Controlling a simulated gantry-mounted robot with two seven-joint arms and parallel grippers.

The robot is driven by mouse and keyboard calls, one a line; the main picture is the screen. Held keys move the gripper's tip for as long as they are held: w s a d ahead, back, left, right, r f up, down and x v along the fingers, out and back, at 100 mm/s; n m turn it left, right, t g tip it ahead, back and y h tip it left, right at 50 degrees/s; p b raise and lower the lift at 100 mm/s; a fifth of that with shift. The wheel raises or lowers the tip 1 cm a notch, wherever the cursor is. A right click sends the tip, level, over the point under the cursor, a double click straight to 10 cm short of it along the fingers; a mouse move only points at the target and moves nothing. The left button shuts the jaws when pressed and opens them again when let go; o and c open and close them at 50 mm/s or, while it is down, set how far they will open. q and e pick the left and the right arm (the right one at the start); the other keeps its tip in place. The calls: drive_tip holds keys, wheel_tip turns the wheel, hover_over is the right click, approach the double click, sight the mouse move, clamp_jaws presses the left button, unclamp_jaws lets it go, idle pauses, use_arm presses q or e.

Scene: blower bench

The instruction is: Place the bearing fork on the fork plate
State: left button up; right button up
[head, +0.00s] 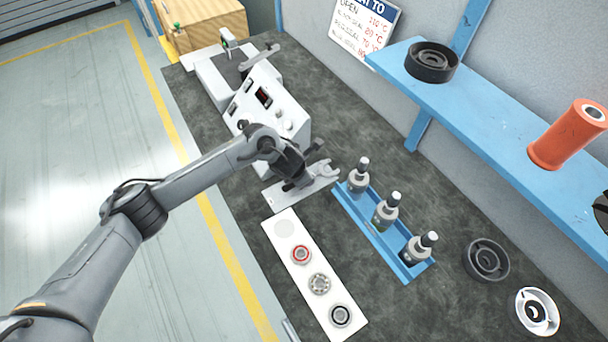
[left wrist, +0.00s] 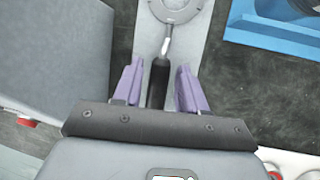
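The bearing fork (head: 322,171) has a pale metal open-ring head and a dark handle. In the head view it is over the light grey fork plate (head: 277,197), its handle largely hidden by my left gripper (head: 297,177). In the left wrist view, the bearing fork's black handle (left wrist: 157,84) lies between the two purple fingers of my left gripper (left wrist: 160,82). Narrow gaps show on both sides of the handle, so the fingers look open around it. The fork plate (left wrist: 190,50) is below the fork; I cannot tell whether they touch. My right gripper is not in view.
A blue tray (head: 405,272) with several dark bottles stands right of the plate. A white board (head: 283,250) with bearings lies in front. A white control box (head: 268,105) stands behind. Dark and white round parts lie at right, below a blue shelf (head: 480,103).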

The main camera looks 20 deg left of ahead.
use_arm(q)
drive_tip(key=shift+o, duration=0.4)
drive_tip(key=shift+r, duration=0.1)
drive_tip(key=shift+r, duration=0.15)
drive_tip(key=d+p+v, duration=0.1)
drive_tip(key=p+v, duration=0.2)
drive_tip(key=v, duration=0.8)
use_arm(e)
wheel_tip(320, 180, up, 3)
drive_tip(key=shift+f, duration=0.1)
use_arm(q)
drive_tip(key=s+d+f+n+t+h, duration=0.1)
drive_tip(key=s+d+n+h, duration=0.1)
drive_tip(key=s+d+n, duration=0.45)
drive_tip(key=s+d+f+n+t+h, duration=0.1)
drive_tip(key=s+d+n+t, duration=0.15)
drive_tip(key=d+n, duration=0.6)
drive_tip(key=s+a+f+n+g+y, duration=0.1)
drive_tip(key=s+a+f+n+g, duration=0.1)
drive_tip(key=s+a+n, duration=0.7)
drive_tip(key=s+a+f+n+g+y, duration=0.2)
drive_tip(key=s+a+n, duration=0.6)
drive_tip(key=n, duration=0.9)
drive_tip(key=s+g, duration=0.1)
drive_tip(key=s, duration=0.2)
drive_tip(key=shift+s+a+f+n+y, duration=0.3)
drive_tip(key=shift+a+f, duration=0.05)
drive_tip(key=shift+a, duration=0.05)
